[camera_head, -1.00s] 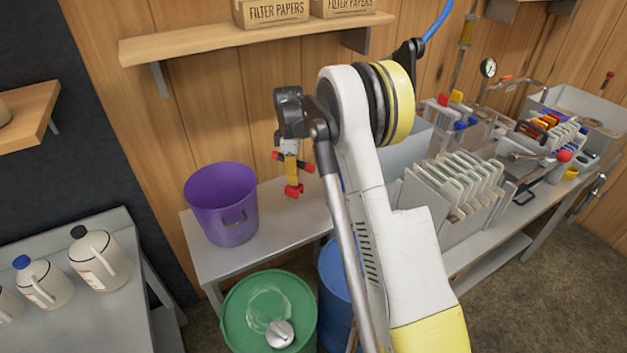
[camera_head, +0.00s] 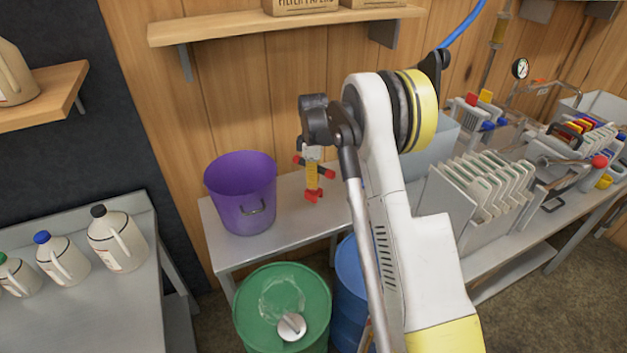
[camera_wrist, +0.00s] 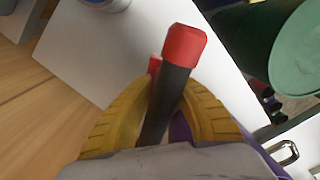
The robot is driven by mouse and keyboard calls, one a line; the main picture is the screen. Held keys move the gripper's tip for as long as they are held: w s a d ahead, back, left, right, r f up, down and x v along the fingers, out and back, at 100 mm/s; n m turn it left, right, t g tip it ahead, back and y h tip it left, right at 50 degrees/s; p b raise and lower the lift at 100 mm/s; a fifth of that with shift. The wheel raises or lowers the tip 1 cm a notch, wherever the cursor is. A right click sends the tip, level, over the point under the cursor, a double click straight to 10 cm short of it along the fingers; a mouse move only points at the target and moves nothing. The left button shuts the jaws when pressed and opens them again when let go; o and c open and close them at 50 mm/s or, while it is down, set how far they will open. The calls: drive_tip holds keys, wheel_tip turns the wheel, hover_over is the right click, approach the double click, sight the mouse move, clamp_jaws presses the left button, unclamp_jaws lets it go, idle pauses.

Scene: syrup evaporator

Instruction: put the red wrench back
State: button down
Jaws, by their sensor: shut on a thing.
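My gripper (camera_head: 312,173) hangs pointing down above the grey side table, right of the purple bucket. It is shut on the red wrench, which has a dark crossbar handle with red end caps (camera_head: 328,174) and a red lower part (camera_head: 313,196). In the wrist view, the yellow fingers (camera_wrist: 160,112) close on both sides of the black handle. The near red cap (camera_wrist: 184,45) sticks out past them. A bit of red also shows behind the handle. I cannot tell from these views whether the red lower part touches the table.
The purple bucket (camera_head: 240,205) stands on the grey table (camera_head: 285,232), with bare tabletop to its right. A green drum (camera_head: 270,320) and a blue drum (camera_head: 351,275) stand in front. A wooden shelf (camera_head: 260,30) is above. White filter plates (camera_head: 490,190) stand to the right.

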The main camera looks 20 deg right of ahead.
drive_tip(key=shift+f+b, duration=0.6)
drive_tip(key=shift+f, duration=0.55)
drive_tip(key=shift+f+b, duration=0.4)
drive_tip(key=shift+f, duration=0.25)
drive_tip(key=c, duration=0.7)
unclamp_jaws()
drive_tip(key=shift+o, duration=0.2)
drive_tip(key=shift+r, duration=0.1)
drive_tip(key=shift+r+p, duration=2.45)
drive_tip(key=shift+r, duration=1.5)
